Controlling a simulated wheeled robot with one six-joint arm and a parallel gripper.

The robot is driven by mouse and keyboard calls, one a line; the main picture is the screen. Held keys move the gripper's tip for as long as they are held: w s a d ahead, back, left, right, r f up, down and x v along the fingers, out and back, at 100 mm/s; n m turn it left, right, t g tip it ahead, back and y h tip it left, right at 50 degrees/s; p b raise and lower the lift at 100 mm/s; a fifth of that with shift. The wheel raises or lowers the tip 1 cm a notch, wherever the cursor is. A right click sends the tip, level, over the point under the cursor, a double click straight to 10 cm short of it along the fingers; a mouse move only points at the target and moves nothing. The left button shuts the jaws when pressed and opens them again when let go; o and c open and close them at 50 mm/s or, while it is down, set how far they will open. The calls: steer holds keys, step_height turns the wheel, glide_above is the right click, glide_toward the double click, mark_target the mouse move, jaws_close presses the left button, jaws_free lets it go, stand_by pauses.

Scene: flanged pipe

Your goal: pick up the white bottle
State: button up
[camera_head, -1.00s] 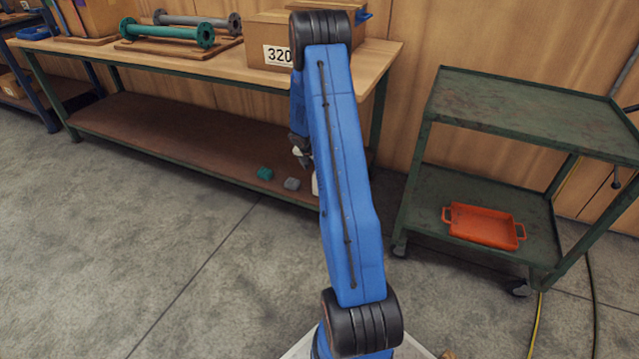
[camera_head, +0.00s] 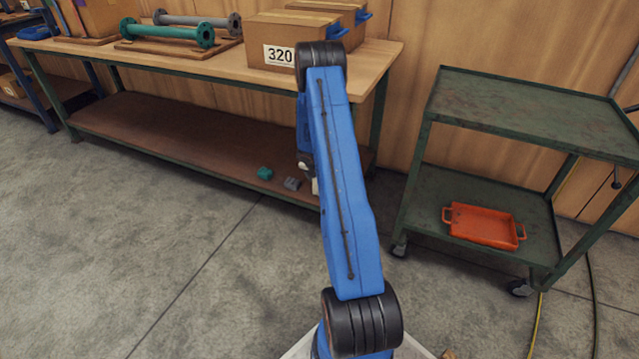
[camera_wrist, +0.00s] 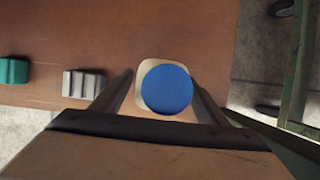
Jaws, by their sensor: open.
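The white bottle with a round blue cap (camera_wrist: 167,89) shows from above in the wrist view, standing on the brown lower shelf. Its pale body (camera_wrist: 145,73) shows around the cap. My gripper (camera_wrist: 160,82) is open, with one finger on each side of the bottle. I cannot tell whether the fingers touch it. In the head view, only a sliver of the white bottle (camera_head: 315,187) shows beside my blue arm, which hides the rest.
A grey block (camera_wrist: 83,84) and a teal block (camera_wrist: 13,71) lie left of the bottle on the workbench's lower shelf (camera_head: 150,135). A green cart (camera_head: 530,115) with an orange tray (camera_head: 484,226) stands at the right. The bench top overhangs the shelf.

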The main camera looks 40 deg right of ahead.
steer(key=shift+w+d+f, duration=0.1)
steer(key=shift+f, duration=0.25)
steer(key=c, duration=1.5)
steer(key=shift+o, duration=0.2)
steer(key=shift+r, duration=0.1)
